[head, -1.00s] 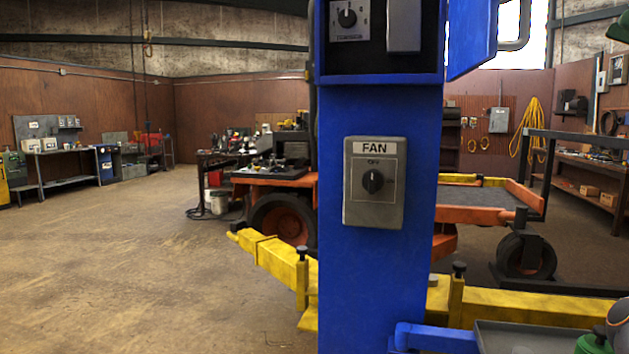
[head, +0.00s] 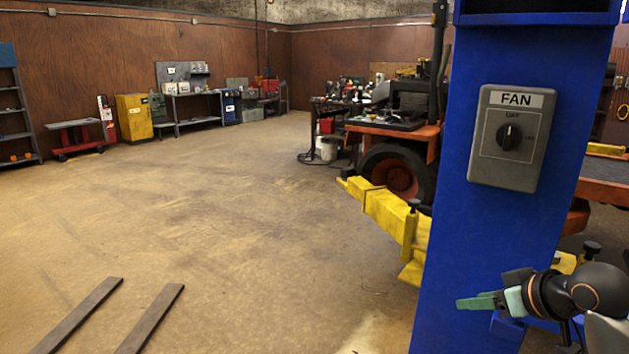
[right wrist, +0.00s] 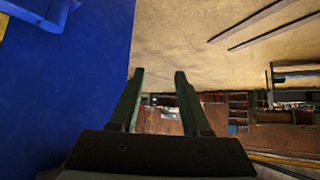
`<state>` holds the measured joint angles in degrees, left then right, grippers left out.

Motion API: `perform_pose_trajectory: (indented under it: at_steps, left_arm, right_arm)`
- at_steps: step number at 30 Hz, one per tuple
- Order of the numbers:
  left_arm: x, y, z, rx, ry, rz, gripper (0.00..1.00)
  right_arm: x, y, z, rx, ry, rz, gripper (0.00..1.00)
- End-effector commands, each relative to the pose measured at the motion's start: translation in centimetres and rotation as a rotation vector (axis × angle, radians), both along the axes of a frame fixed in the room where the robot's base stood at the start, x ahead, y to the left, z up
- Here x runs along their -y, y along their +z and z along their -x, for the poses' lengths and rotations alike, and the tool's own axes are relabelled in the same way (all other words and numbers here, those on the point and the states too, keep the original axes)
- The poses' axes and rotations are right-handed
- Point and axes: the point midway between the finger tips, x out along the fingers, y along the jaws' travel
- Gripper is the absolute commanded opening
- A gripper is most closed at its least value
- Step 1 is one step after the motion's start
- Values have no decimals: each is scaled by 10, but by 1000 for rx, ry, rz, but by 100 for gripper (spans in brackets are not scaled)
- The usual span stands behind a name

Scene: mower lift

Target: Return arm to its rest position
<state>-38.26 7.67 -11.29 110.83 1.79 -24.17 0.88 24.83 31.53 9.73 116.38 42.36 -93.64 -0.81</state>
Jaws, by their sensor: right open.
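My right gripper (head: 480,301) shows at the lower right of the head view, in front of the blue lift post (head: 470,230). Its green fingers point left. In the right wrist view the two fingers (right wrist: 158,100) stand apart with nothing between them. The blue post (right wrist: 65,90) fills the left of that view, beside the fingers. My left gripper is not in view.
A grey FAN switch box (head: 512,138) is on the post above my right gripper. A yellow lift arm (head: 385,212) extends left near an orange mower (head: 400,170). Two dark strips (head: 150,318) lie on the floor. Open floor (head: 220,220) spreads left.

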Motion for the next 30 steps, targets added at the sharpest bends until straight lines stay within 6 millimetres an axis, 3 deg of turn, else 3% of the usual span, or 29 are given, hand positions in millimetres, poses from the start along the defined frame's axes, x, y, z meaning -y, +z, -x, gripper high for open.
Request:
perform_pose_trajectory:
  at_steps: [1, 6, 12, 18, 23, 30]
  left_arm:
    - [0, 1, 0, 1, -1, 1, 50]
    - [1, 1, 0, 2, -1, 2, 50]
    - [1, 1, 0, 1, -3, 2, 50]
    - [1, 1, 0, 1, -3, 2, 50]
    - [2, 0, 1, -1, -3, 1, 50]
    - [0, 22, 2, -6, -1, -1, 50]
  right_arm:
    - [-15, -38, 13, -59, 6, 17, 47]
    - [-52, -130, 68, -204, 9, 75, 47]
    - [-90, -203, 151, -348, 3, 115, 47]
    - [-112, -233, 224, -450, -20, 134, 47]
    - [-124, -242, 273, -519, -47, 141, 47]
    - [-138, -258, 244, -375, -28, 100, 47]
